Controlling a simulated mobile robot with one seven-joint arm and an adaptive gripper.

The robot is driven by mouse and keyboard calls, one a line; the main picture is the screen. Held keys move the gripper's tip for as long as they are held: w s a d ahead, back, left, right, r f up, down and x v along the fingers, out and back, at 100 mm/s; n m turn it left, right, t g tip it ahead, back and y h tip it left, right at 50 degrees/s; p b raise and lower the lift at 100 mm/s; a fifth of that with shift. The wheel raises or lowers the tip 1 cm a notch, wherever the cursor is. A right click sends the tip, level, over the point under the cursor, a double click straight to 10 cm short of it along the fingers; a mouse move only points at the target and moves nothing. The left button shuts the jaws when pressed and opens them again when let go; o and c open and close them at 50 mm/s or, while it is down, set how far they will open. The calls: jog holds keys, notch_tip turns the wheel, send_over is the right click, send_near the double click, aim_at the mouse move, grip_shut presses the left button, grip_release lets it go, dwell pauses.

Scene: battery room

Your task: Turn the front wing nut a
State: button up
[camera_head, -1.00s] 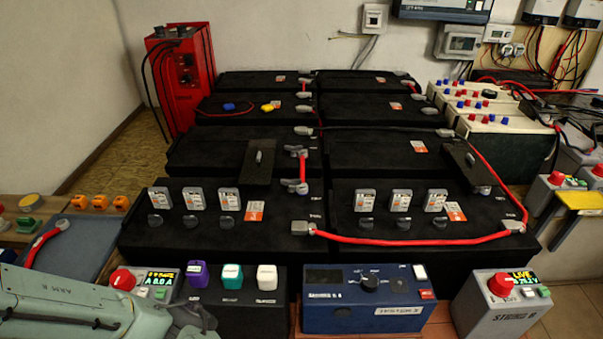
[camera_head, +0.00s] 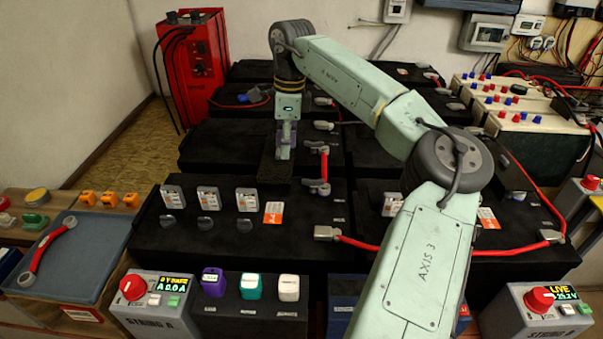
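The black cover plate (camera_head: 276,172) stands out on the left-hand row of black batteries, behind the front battery. The front wing nut on it is hidden by my gripper. My gripper (camera_head: 284,154) points straight down over the upper part of this plate, its fingers at or very near where the wing nut stands. The fingers look close together, but I cannot tell whether they are shut on the nut.
A short red cable link (camera_head: 324,164) stands just right of my gripper. A long red cable (camera_head: 375,246) runs along the front right. The red charger (camera_head: 192,70) is at back left. A blue tray (camera_head: 85,258) holds a red link. My arm hides part of the right-hand batteries.

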jog(key=h, duration=0.1)
send_over(305, 180)
jog(key=shift+m, duration=0.3)
notch_tip(305, 180, down, 10)
jog(key=shift+f+p, duration=0.15)
jog(key=shift+p, duration=0.85)
jog(key=shift+c, duration=0.2)
grip_shut()
